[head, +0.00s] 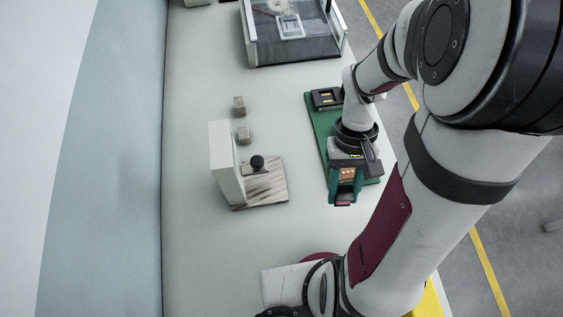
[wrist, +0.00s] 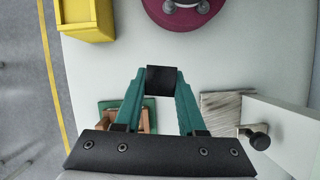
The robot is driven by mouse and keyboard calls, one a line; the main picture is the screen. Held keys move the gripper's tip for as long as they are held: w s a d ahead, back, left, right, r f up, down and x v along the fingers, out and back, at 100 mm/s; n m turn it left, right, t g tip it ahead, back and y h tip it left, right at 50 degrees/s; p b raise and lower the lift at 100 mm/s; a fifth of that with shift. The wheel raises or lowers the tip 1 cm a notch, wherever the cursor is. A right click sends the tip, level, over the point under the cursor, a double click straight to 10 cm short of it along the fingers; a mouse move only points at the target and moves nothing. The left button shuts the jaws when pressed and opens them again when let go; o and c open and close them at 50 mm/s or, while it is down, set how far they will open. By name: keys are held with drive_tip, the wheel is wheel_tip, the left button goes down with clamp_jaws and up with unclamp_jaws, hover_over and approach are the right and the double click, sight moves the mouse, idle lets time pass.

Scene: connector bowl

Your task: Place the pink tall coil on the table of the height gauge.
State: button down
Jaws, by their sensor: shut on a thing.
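My gripper (head: 345,194) has teal fingers and is shut on a small block-like piece, the pink tall coil (head: 343,204); a dark pink end shows below the fingers. In the wrist view my gripper (wrist: 162,92) holds the coil (wrist: 162,79), whose facing side looks near black. The held coil is over the front end of the green board, its exact height unclear. The height gauge has a streaked grey-brown table (head: 265,190), a white upright (head: 226,163) and a black knob (head: 257,162). It stands left of my gripper; its table (wrist: 222,108) looks empty in the wrist view.
The green board (head: 318,125) carries a dark part with orange contacts (head: 327,97). Two small brown blocks (head: 239,105) stand behind the gauge. A clear-walled tray (head: 290,45) is at the back. The tabletop between gauge and board is clear. A yellow box (wrist: 88,20) shows in the wrist view.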

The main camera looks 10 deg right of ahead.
drive_tip(key=w+a+r+m+t+y, duration=0.25)
drive_tip(key=w+a+m, duration=0.3)
drive_tip(key=m, duration=0.35)
drive_tip(key=m+t+y, duration=0.2)
drive_tip(key=m, duration=0.5)
approach(261, 181)
drive_tip(key=shift+h, duration=0.35)
drive_tip(key=f, duration=0.2)
drive_tip(key=d+f, duration=0.1)
drive_tip(key=f, duration=0.1)
drive_tip(key=shift+f, duration=0.2)
drive_tip(key=a, duration=0.4)
drive_tip(key=shift+f, duration=0.45)
drive_tip(key=c, duration=0.5)
unclamp_jaws()
drive_tip(key=shift+f, duration=0.15)
